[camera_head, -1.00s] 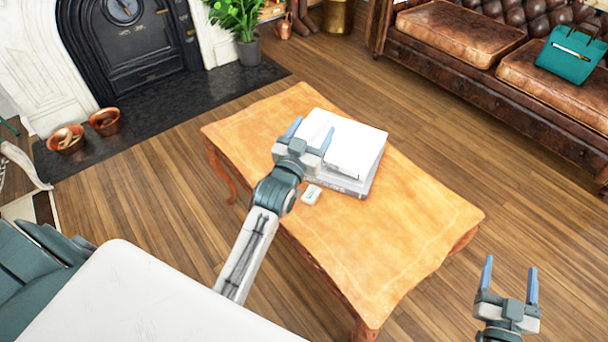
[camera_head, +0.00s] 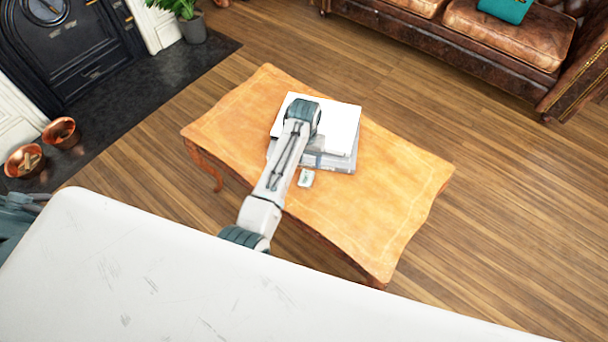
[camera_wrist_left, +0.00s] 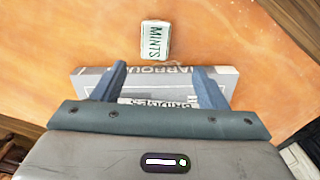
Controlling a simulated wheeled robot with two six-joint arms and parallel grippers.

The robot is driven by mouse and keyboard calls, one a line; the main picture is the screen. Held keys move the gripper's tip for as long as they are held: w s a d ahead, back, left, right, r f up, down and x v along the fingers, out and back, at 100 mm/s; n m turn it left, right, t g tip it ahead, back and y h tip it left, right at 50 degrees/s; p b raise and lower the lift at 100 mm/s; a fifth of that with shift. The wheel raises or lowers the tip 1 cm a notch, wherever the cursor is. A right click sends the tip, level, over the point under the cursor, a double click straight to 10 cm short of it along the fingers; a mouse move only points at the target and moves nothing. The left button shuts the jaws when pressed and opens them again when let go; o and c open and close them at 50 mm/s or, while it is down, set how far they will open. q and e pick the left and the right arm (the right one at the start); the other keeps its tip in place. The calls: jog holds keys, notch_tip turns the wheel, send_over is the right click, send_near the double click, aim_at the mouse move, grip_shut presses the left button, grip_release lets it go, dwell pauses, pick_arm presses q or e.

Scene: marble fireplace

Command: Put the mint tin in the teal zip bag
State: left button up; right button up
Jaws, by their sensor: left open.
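The mint tin (camera_head: 306,177) is a small pale tin lying on the orange wooden table beside the near edge of the book stack. In the left wrist view the tin (camera_wrist_left: 155,40) shows its MINTS lettering, just beyond my fingertips. My left gripper (camera_wrist_left: 160,78) is open and empty, above the books and pointing toward the tin, apart from it. In the head view my own arm mostly covers this gripper. The teal zip bag (camera_head: 505,9) is on the brown leather sofa, cut off by the top edge. My right gripper is out of view.
The stack of books (camera_head: 342,130) stands on the wooden table (camera_head: 400,190), under my left arm. The table's right part is bare. The leather sofa (camera_head: 450,55) stands across open wood floor. Copper bowls (camera_head: 61,133) sit by the fireplace at left.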

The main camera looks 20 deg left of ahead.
pick_arm(q)
send_over(306, 177)
jog(key=f, duration=0.4)
jog(key=shift+w+a+f, duration=0.15)
jog(key=shift+a, duration=0.2)
jog(key=f, duration=0.4)
jog(key=shift+s+d+f, duration=0.15)
jog(key=shift+s+d, duration=0.1)
jog(key=shift+d, duration=0.15)
jog(key=shift+f, duration=0.3)
jog(key=c, duration=1.2)
jog(key=shift+o, duration=0.2)
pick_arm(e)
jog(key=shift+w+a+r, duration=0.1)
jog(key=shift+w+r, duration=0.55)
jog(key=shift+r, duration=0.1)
pick_arm(q)
jog(key=shift+r, duration=0.1)
